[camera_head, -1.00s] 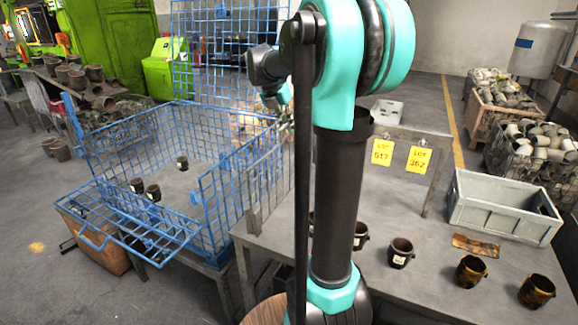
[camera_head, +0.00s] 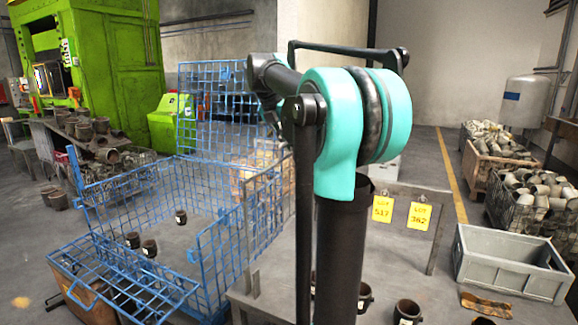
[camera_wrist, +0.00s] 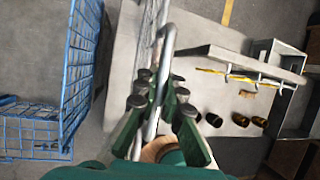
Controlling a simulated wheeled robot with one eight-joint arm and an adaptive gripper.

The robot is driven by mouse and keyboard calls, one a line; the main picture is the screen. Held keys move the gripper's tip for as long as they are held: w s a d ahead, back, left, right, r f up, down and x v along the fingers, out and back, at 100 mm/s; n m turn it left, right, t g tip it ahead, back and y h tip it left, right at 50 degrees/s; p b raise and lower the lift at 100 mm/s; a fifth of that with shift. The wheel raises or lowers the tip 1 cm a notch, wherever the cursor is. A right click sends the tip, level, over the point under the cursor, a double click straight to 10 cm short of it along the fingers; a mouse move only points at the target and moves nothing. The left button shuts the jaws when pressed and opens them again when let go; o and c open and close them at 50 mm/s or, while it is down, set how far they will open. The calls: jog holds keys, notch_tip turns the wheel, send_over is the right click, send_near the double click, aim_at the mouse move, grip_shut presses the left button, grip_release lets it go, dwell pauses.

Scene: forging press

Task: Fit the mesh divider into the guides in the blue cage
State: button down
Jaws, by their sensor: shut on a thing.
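The blue cage (camera_head: 215,250) stands left of my arm in the head view, its front flap folded down and its tall back panel upright. It also shows at the left of the wrist view (camera_wrist: 80,60). My gripper (camera_wrist: 160,95) is shut on the mesh divider (camera_wrist: 150,38), around its grey bent rod. The divider's mesh reaches toward the top of the wrist view, to the right of the cage and apart from it there. In the head view my arm hides the gripper. The cage's guides cannot be made out.
Several small dark pots (camera_head: 150,248) lie in the cage. Right of my arm, the grey table (camera_head: 435,312) carries pots, a rack with yellow lot tags (camera_head: 383,209) and a grey crate (camera_head: 510,265). A green machine (camera_head: 115,60) stands at the back left.

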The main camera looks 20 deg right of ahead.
notch_tip(320, 180, up, 19)
jog(key=shift+r, duration=0.2)
dwell(2.2)
jog(key=shift+w, duration=0.1)
dwell(1.0)
